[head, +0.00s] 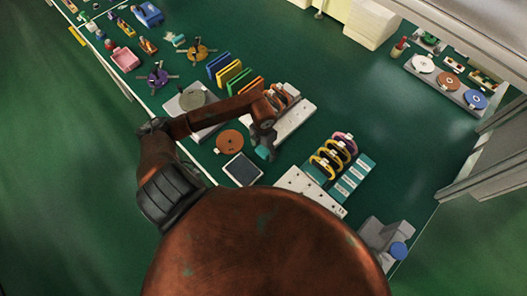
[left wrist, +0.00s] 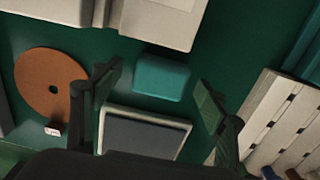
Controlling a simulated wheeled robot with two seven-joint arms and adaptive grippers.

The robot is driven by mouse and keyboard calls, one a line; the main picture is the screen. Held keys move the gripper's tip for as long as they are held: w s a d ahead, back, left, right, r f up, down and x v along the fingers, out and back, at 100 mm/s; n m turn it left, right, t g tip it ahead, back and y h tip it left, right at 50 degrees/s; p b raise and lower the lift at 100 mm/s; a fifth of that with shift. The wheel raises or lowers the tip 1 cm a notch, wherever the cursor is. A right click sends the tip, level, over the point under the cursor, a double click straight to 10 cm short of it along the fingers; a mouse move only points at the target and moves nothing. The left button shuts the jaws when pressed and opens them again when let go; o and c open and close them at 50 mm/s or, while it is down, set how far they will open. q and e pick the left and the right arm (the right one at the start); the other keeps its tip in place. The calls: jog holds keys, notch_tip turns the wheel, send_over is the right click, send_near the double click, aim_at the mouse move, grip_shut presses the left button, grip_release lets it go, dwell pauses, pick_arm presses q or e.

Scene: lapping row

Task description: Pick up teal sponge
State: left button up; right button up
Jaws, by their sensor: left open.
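The teal sponge (left wrist: 160,78) lies flat on the green surface in the left wrist view, a rounded block between my two fingertips in the picture. In the head view a small teal patch of the sponge (head: 262,153) shows just below my left gripper (head: 264,142), whose arm partly hides it. My left gripper is open in the left wrist view (left wrist: 161,82), one finger to each side of the sponge with gaps. I cannot tell its exact height above the sponge. My right gripper is not in view.
A grey-topped square plate (left wrist: 143,134) lies close to the sponge. An orange-brown disc (left wrist: 38,72) with a centre hole lies to the left. A pale slotted rack (left wrist: 285,110) stands to the right. Pale blocks (left wrist: 165,18) sit beyond the sponge.

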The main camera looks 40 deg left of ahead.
pick_arm(q)
jog(key=c, duration=1)
jog(key=shift+r, duration=0.2)
jog(key=shift+r, duration=0.6)
jog(key=s+d+r, duration=0.2)
jog(key=d+r, duration=0.2)
jog(key=s+d+r, duration=0.3)
jog(key=d, duration=0.1)
jog(key=s+d+r, duration=0.2)
jog(key=d+r, duration=0.2)
jog(key=shift+s+r, duration=0.25)
jog(key=shift+r, duration=0.05)
jog(key=o, duration=0.3)
jog(key=c, duration=0.4)
